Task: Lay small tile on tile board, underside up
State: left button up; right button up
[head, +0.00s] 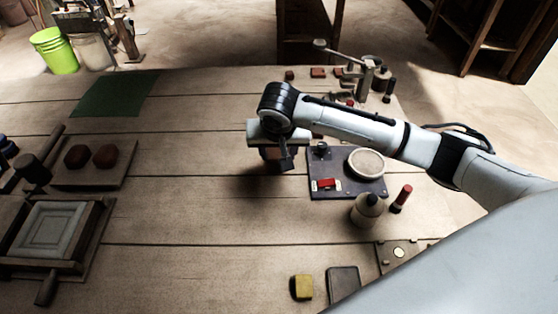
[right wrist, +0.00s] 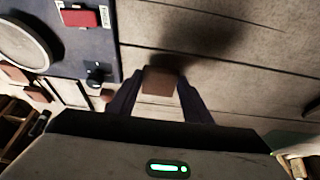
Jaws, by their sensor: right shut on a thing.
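My right gripper (head: 280,160) is above the middle of the table, left of the dark panel. In the right wrist view its two dark fingers are shut on a small brown tile (right wrist: 158,82), which shows between the fingertips. In the head view the gripper mostly hides this tile. I cannot tell which face of it is up. A shadow lies on the planks beyond it. I cannot tell for certain which board is the tile board; a flat green sheet (head: 113,95) lies at the back left. My left gripper is not in view.
A dark panel (head: 325,190) with a round pale disc (head: 367,164) and red switch is close right of the gripper. A bottle (head: 367,210) stands before it. A board (head: 75,180) with two brown lumps and a framed press (head: 48,232) are left. The middle planks are clear.

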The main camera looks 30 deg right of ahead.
jog(key=shift+f, duration=1.8)
jog(key=o, duration=0.7)
jog(key=shift+f, duration=0.2)
jog(key=o, duration=0.5)
jog(key=shift+r, duration=0.1)
